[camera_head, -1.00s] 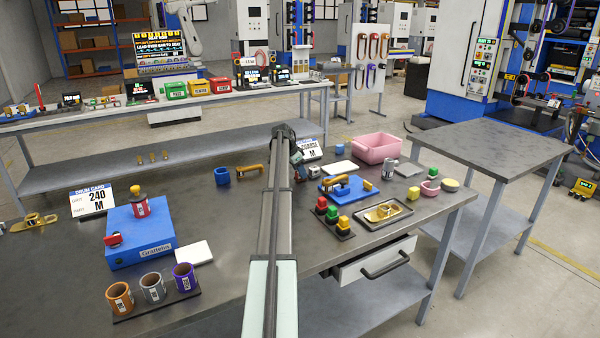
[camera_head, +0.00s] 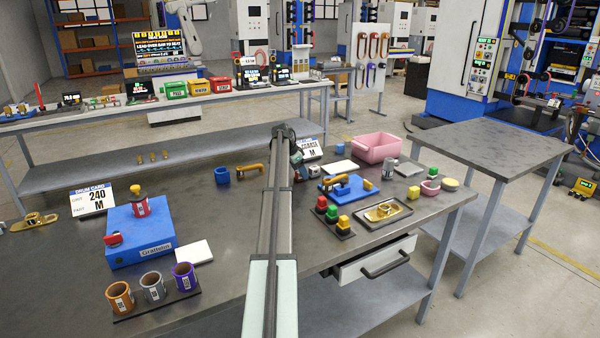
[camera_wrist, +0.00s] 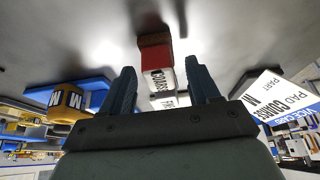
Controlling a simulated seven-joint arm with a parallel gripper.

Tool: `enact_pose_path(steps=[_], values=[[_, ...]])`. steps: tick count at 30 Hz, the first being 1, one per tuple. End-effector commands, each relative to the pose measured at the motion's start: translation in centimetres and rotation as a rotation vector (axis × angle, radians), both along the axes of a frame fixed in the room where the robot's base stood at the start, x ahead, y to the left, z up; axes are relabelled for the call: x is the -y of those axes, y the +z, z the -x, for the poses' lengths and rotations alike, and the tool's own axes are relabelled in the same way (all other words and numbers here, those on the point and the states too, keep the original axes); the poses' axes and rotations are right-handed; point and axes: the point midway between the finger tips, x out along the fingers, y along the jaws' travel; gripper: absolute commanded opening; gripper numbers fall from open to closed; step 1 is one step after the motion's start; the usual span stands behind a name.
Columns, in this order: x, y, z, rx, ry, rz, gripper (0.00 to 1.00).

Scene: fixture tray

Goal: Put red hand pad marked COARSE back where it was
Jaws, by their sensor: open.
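The red hand pad (camera_wrist: 155,55) shows in the wrist view with a white label reading COARSE. It is just ahead of and between the fingertips of my gripper (camera_wrist: 162,82), which is open. I see no finger closed on the pad. A white block (camera_wrist: 165,101) with a partly hidden label, perhaps FINE, shows between the fingers. A white and blue sign (camera_wrist: 275,97) reading PAD COARSE M stands at the right. The sign also shows in the head view (camera_head: 309,149). There my arm hides most of the gripper and the pad cannot be made out.
In the wrist view, a yellow part marked M (camera_wrist: 67,103) is at the left. In the head view, a blue fixture (camera_head: 347,190), a pink bin (camera_head: 376,148) and a metal tray (camera_head: 384,213) are right of my arm. A blue box (camera_head: 138,234) is left.

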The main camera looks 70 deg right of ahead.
Motion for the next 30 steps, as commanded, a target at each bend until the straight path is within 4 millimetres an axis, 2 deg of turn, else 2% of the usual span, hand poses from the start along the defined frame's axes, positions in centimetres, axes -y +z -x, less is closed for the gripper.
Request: enact_pose_path(steps=[5, 18, 24, 30], values=[[-0.6, 1.9, -0.6, 0.001, 0.001, 0.002, 0.61], [-2.8, 8.9, -2.8, 0.000, 0.000, 0.001, 0.61], [-3.3, 10.6, -3.4, 0.000, 0.000, 0.000, 0.61], [-3.5, 11.0, -3.5, 0.000, 0.000, 0.000, 0.61]])
